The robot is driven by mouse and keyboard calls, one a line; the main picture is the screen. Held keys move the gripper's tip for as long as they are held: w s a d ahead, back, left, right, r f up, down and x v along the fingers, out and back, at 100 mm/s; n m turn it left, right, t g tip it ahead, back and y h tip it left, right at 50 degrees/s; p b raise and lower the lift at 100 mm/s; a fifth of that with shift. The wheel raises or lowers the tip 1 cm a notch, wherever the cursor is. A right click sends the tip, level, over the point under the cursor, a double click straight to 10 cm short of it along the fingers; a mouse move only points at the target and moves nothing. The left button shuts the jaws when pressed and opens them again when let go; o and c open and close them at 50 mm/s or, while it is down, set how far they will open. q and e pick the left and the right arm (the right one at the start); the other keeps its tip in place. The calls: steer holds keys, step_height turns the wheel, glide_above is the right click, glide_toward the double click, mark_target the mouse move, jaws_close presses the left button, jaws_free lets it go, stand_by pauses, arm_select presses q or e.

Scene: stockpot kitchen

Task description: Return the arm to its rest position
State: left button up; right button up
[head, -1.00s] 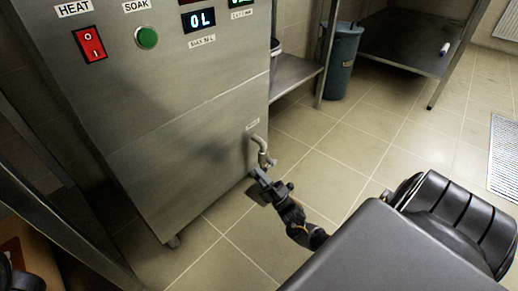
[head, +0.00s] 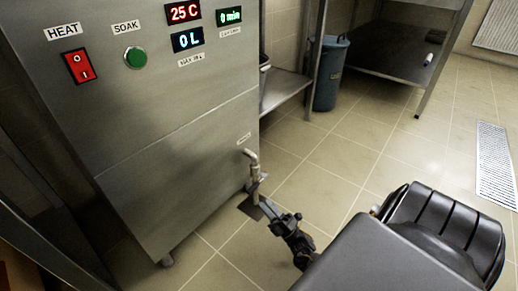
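My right gripper (head: 260,198) is low, just in front of the drain tap (head: 252,162) at the lower right side of the steel stockpot unit (head: 170,150). The tap is a short bent metal pipe that points down. The fingertips are small and dark here, so I cannot tell whether they touch the tap or how far apart they are. I see nothing clearly held. My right arm reaches in from the lower right. My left gripper is not in view.
The unit has a red switch (head: 79,66), a green button (head: 135,57) and displays reading 25 C, 0 L and 0 min. A grey bin (head: 329,80) stands beside a steel table (head: 385,62) at the back.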

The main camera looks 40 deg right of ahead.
steer(key=shift+v, duration=1.05)
